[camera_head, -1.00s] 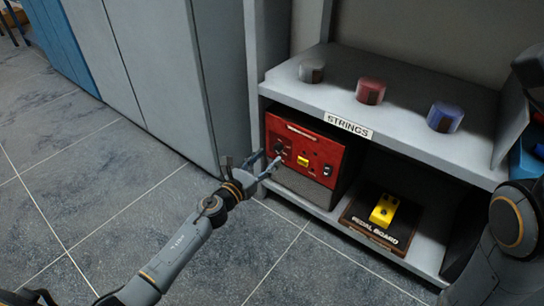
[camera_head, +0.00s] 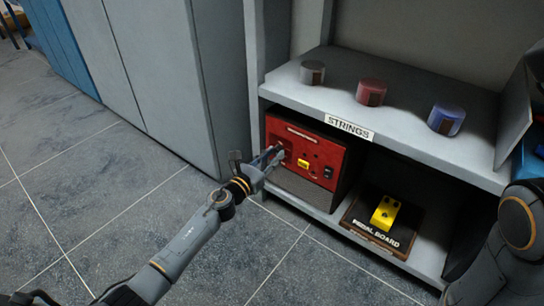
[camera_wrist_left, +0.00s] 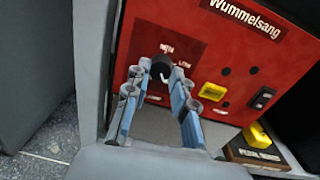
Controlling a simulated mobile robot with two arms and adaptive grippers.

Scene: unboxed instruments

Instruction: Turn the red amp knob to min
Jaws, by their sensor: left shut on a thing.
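The red amp (camera_head: 318,156) stands on the lower shelf, its front panel facing me. In the left wrist view its panel (camera_wrist_left: 225,55) reads "Wummelsang". A dark round knob (camera_wrist_left: 161,68) sits on the left part of the panel, with small white labels around it that I cannot read surely. My left gripper (camera_head: 277,154) is at the amp's left front. In the left wrist view the left gripper (camera_wrist_left: 159,78) has its fingers on both sides of the knob, shut on it. The knob's pointer is not clear. My right gripper is out of view.
A yellow pedal (camera_head: 384,212) sits on the dark pedal board (camera_head: 362,222) right of the amp. Grey, red and blue cylinders stand on the upper shelf (camera_head: 335,95), above the amp. A grey cabinet (camera_head: 165,75) stands left. The tiled floor in front is open.

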